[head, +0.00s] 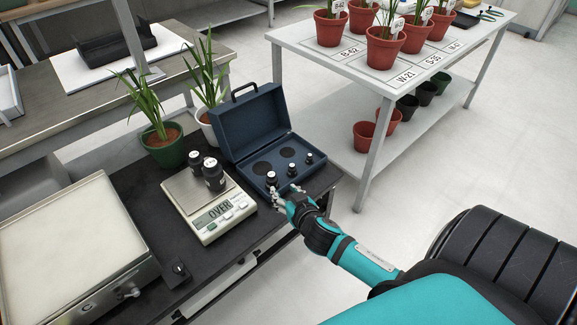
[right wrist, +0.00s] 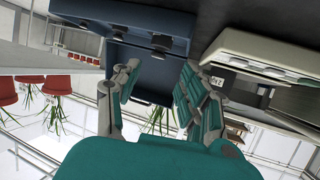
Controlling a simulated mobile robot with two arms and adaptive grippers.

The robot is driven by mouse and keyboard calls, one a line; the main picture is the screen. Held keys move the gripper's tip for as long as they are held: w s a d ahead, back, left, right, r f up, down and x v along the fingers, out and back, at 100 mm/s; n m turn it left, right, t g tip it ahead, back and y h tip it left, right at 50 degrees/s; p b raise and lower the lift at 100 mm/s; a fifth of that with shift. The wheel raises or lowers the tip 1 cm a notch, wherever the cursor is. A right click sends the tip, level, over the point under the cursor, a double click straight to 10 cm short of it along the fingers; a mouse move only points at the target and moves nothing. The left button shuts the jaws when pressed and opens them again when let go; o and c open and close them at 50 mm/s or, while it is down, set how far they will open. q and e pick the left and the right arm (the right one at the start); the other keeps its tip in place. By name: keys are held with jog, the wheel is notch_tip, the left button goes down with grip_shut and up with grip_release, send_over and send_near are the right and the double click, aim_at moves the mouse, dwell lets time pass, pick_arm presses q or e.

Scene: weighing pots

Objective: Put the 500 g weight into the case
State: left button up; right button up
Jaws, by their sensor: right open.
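The blue case (head: 238,128) stands open on the dark bench, its lid raised at the back. Several small dark weights stand along its front part, one (head: 271,179) nearest my right gripper (head: 284,196). Two dark round recesses behind them look empty. My left gripper is not seen.
The scale (head: 207,227) reads OVER, left of the case. Two potted plants (head: 163,149) stand behind it. A metal tray-like unit (head: 65,250) fills the left. A white table (head: 325,62) with red pots stands at the back right.

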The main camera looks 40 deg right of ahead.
jog(key=s+a+f+g, duration=0.1)
jog(key=a+f, duration=0.1)
jog(key=s+a+f+n+g+y, duration=0.1)
jog(key=s+a+f, duration=0.1)
jog(key=f, duration=0.1)
jog(key=s+a+f, duration=0.2)
jog(key=f, duration=0.1)
jog(key=shift+s+a+n+g, duration=0.25)
jog(key=shift+a+n+g, duration=0.1)
jog(key=shift+n+g, duration=0.05)
jog(key=s+a+f+n+g+y, duration=0.1)
jog(key=s+a+f+g, duration=0.2)
jog(key=s+f, duration=0.8)
jog(key=s+a+f+n+g+y, duration=0.1)
jog(key=s+f+g, duration=0.4)
jog(key=s+f, duration=0.6)
jog(key=shift+a+f+n, duration=0.4)
jog(key=shift+a+n, duration=0.2)
jog(key=shift+a, duration=0.65)
